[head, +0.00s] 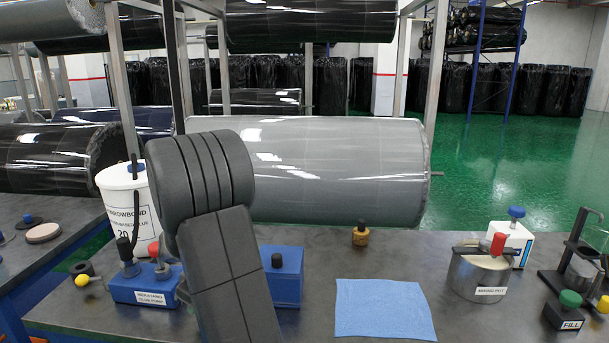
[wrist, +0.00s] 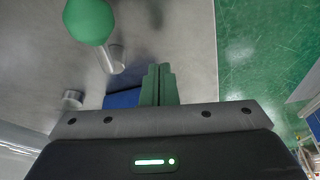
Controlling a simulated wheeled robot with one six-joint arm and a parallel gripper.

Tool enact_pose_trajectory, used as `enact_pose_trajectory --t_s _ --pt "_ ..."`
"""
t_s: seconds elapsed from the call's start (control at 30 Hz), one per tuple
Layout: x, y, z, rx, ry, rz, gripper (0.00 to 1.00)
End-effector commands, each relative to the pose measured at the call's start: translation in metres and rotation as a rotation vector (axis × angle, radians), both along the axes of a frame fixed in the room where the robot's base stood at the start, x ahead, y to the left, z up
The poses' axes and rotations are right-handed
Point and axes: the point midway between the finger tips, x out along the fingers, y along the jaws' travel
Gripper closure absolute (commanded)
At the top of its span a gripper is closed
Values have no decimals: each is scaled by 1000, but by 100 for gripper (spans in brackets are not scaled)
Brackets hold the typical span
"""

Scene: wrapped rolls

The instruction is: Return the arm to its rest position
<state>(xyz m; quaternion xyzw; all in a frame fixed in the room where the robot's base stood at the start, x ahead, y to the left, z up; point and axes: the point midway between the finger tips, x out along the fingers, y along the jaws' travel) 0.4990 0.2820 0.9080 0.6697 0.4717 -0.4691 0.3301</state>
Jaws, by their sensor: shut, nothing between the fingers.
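My arm is the dark grey set of links in the lower middle of the head view. It stands in front of the blue pump box and hides part of it. My gripper (wrist: 158,72) shows in the wrist view with its two green-grey fingers together and nothing between them. It is over or near the grey table top (wrist: 190,40), and I cannot tell its height. A green ball knob (wrist: 88,20) on a metal stem is to the left of the fingers. A blue object (wrist: 122,98) shows just left of the finger bases. The gripper is not visible in the head view.
On the table (head: 340,255) are a blue cloth (head: 383,309), a mixing pot (head: 478,276), a white bottle (head: 511,243), a FILL block (head: 565,316) with a green knob, a brass-coloured piece (head: 360,236) and a white bucket (head: 130,205). Large wrapped rolls (head: 330,165) hang behind.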

Motion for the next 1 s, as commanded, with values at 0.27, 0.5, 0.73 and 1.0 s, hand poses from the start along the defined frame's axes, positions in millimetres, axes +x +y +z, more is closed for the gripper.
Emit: enact_pose_trajectory --t_s 0.27,0.5,0.73,1.0 --pt "1 10 4 -2 0 -157 100" --pt "3 16 3 -2 1 -275 100" --pt "12 28 0 1 -1 -316 100" --pt "17 33 3 1 -1 -315 100"
